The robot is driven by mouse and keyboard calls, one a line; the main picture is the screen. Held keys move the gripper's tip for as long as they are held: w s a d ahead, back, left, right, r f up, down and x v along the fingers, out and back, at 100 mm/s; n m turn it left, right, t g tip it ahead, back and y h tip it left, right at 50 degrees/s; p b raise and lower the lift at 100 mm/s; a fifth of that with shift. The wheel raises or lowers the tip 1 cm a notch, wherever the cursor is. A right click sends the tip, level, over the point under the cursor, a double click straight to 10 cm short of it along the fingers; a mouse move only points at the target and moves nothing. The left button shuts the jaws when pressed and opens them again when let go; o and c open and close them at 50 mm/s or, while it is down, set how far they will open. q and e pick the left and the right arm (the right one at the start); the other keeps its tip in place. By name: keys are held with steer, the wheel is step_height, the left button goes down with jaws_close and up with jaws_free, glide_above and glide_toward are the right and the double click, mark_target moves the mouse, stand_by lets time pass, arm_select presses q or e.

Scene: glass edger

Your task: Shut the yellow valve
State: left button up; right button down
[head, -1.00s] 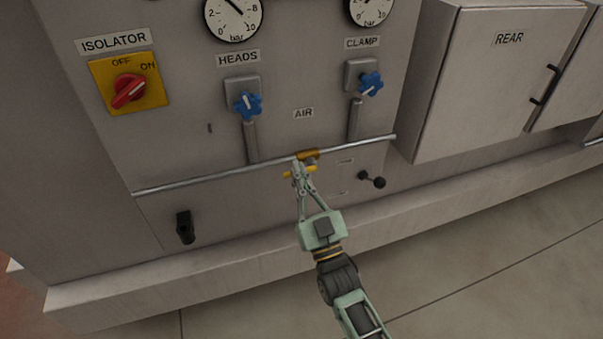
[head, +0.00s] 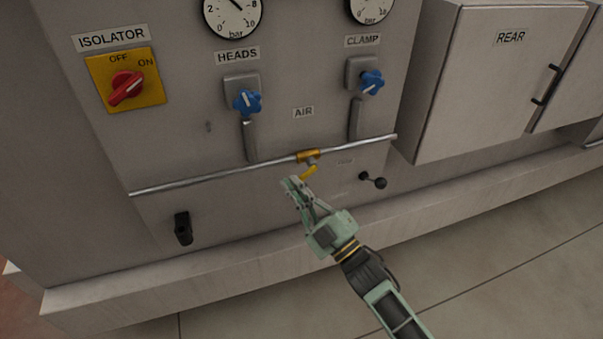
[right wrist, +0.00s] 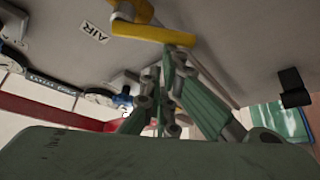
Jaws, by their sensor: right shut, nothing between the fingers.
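The yellow valve (head: 309,156) sits on the thin metal pipe under the AIR label in the head view. Its yellow handle (head: 308,173) slants down and left, away from the pipe line. I cannot tell whether it is fully crosswise to the pipe. In the right wrist view the handle (right wrist: 150,32) shows large at the top, in front of the fingers. My right gripper (head: 290,182) is shut and empty, just left of and below the handle. It appears close to it, but contact is not clear. My left gripper is out of view.
The pipe (head: 220,176) runs across the panel. Blue knobs for HEADS (head: 247,101) and CLAMP (head: 371,82) are above, and a red isolator switch (head: 126,88) is upper left. A black lever (head: 374,181) is right of the valve. A black handle (head: 183,228) is lower left.

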steer(key=f+n+g, duration=0.1)
steer(key=n, duration=0.1)
steer(key=d+f+n+g, duration=0.1)
steer(key=n+g, duration=0.1)
steer(key=n, duration=0.1)
steer(key=d+f+n+g, duration=0.1)
steer(key=f+n, duration=0.1)
steer(key=n, duration=0.1)
steer(key=shift+w+p, duration=0.35)
steer(key=shift+d, duration=0.2)
steer(key=shift+a, duration=0.1)
stand_by(0.5)
